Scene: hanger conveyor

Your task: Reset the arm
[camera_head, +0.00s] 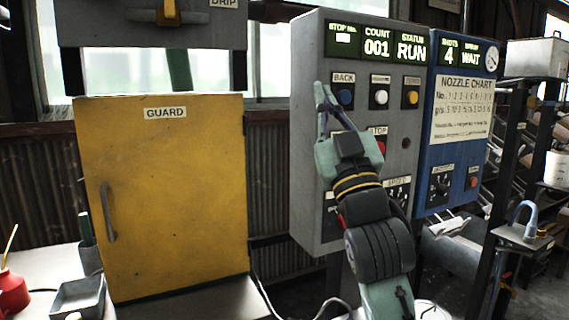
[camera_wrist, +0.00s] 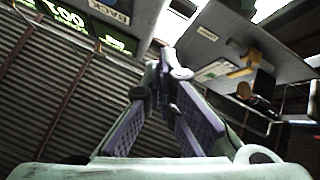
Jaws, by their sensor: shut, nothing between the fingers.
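My gripper (camera_head: 322,92) is raised in front of the grey control panel (camera_head: 310,50), its fingertips pointing up near the blue BACK button (camera_head: 345,97). Its fingers are shut with nothing between them. In the wrist view the fingertips (camera_wrist: 166,62) meet at the top of a narrow V of purple pads. I cannot tell whether the fingertips touch the panel. The panel shows COUNT 001 and STATUS RUN. My arm hides part of the lower buttons; a red button (camera_head: 380,143) shows beside my gripper.
A yellow GUARD door (camera_head: 170,200) stands shut at the left. A blue panel (camera_head: 440,150) with a nozzle chart joins the grey one. A grey tray (camera_head: 78,298) and a red oil can (camera_head: 12,292) are at lower left. Dark racks (camera_head: 510,140) stand at the right.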

